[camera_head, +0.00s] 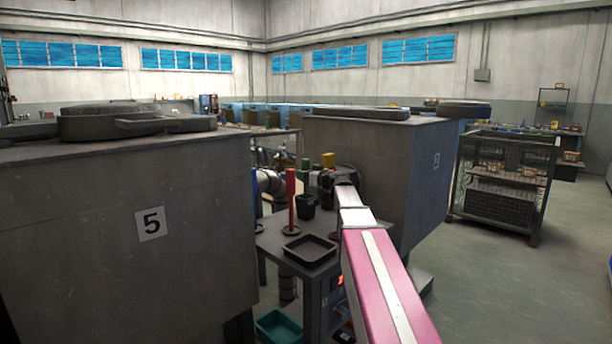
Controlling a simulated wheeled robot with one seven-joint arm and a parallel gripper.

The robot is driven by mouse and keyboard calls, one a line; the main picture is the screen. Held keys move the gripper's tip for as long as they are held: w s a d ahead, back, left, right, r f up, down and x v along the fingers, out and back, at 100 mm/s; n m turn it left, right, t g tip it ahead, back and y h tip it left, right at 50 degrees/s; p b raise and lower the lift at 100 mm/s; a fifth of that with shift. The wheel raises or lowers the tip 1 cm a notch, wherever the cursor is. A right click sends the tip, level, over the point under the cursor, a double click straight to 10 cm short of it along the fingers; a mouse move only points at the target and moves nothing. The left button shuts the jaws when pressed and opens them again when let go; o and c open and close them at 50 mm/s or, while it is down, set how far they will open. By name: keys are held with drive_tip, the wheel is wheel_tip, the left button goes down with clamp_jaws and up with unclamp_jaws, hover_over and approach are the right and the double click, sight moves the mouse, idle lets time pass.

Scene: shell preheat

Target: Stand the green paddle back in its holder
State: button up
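My arm reaches forward over a small grey table (270,238). My gripper (322,184) is a dark, small shape at its far end, and I cannot make out its fingers. A green piece (305,165) shows just left of it, probably part of the green paddle; its lower part is hidden or too small to read. I cannot tell whether my gripper touches it. A red upright paddle (291,195) stands in a round dark base on the table. A black cup (306,207) stands right of the red one. I cannot tell which holder belongs to the green paddle.
A black tray (310,262) lies at the table's near edge. A yellow piece (328,159) shows behind my gripper. Large grey boxes, one marked 5 (190,270), flank the table closely. A teal bin (278,334) is below. A wire cart (500,208) stands right, with open floor around it.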

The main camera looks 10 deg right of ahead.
drive_tip(key=v, duration=1.2)
drive_tip(key=shift+r, duration=0.1)
